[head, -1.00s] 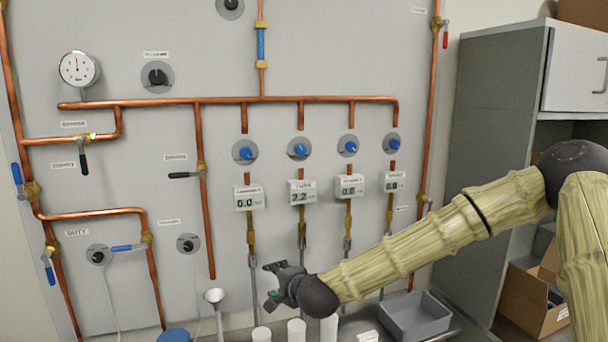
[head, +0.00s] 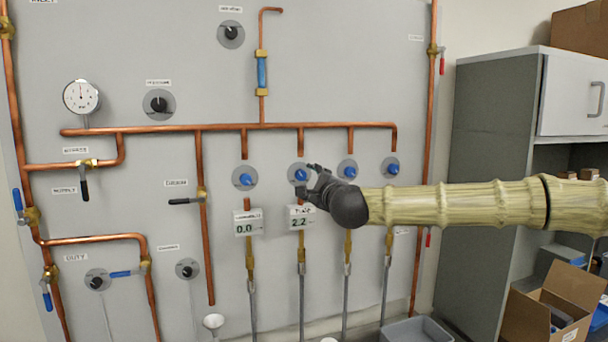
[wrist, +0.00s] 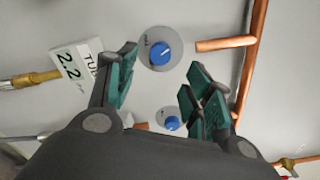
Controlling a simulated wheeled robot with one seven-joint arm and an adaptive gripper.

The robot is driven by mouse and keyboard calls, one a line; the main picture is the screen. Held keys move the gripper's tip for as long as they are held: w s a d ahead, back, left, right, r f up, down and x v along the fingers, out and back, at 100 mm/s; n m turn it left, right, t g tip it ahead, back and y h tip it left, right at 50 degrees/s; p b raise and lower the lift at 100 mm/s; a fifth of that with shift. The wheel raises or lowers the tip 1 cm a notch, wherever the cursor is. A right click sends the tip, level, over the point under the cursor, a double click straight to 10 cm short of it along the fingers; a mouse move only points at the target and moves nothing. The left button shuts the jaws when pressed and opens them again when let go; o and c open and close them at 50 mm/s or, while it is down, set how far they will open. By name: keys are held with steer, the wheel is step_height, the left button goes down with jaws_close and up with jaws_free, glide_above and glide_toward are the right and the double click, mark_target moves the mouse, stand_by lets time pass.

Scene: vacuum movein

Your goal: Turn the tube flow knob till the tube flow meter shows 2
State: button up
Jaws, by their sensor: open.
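The tube flow knob (head: 300,174) is blue on a round grey plate on the wall panel. The tube flow meter (head: 301,218) below it reads 2.2, and its reading also shows sideways in the wrist view (wrist: 72,65). My gripper (head: 314,181) is open and empty, just right of the tube knob in the head view. In the wrist view the tube knob (wrist: 160,53) shows in full between and slightly beyond the fingertips (wrist: 160,62). No contact with it is visible. My gripper hides part of the meter's right side in the head view.
Similar blue knobs flank it, one to the left (head: 244,176) and one close on the right (head: 347,169); the latter also shows between my fingers (wrist: 172,123). A copper pipe (head: 230,127) runs above. A shelf cabinet (head: 490,170) stands at the right.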

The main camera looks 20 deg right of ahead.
mark_target(303, 177)
steer(key=shift+w+a+p, duration=0.15)
steer(key=shift+w+p, duration=1.2)
steer(key=shift+w, duration=2.1)
steer(key=c, duration=1)
steer(key=shift+f, duration=0.1)
